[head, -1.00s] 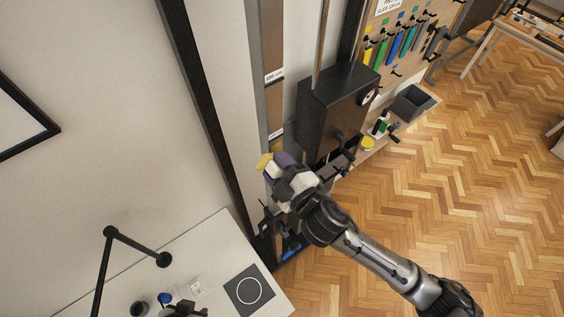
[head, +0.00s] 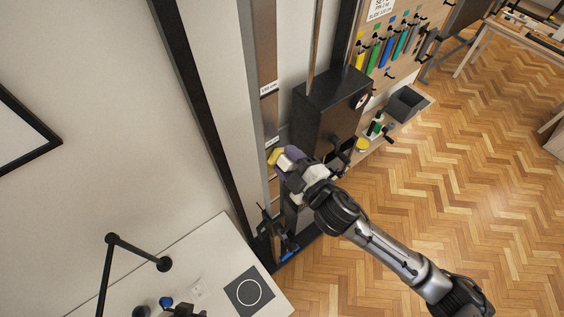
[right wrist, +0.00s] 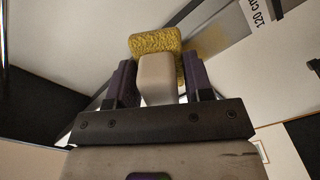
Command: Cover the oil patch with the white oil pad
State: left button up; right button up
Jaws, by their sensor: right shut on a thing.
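My right gripper (head: 284,160) is in front of the tall rail by the wall, left of the dark cabinet. In the right wrist view, its two dark purple fingers (right wrist: 160,84) are shut on a pale block (right wrist: 158,78). A rough yellow sponge-like piece (right wrist: 155,42) shows at the far end of the block, seemingly part of the same held thing. The yellow end also shows in the head view (head: 273,157). My left gripper is not clearly visible.
A dark cabinet (head: 330,108) stands close beside the right gripper. A shelf with a grey bin (head: 406,103) and coloured tools (head: 387,48) lie beyond. The white table (head: 215,252) holds a black square with a white ring (head: 249,291) and a lamp (head: 137,248). Parquet floor at right is open.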

aim_at(294, 168)
jog(key=shift+p+v, duration=0.6)
jog(key=shift+v, duration=2.3)
jog(key=shift+s, duration=0.1)
jog(key=shift+d, duration=0.1)
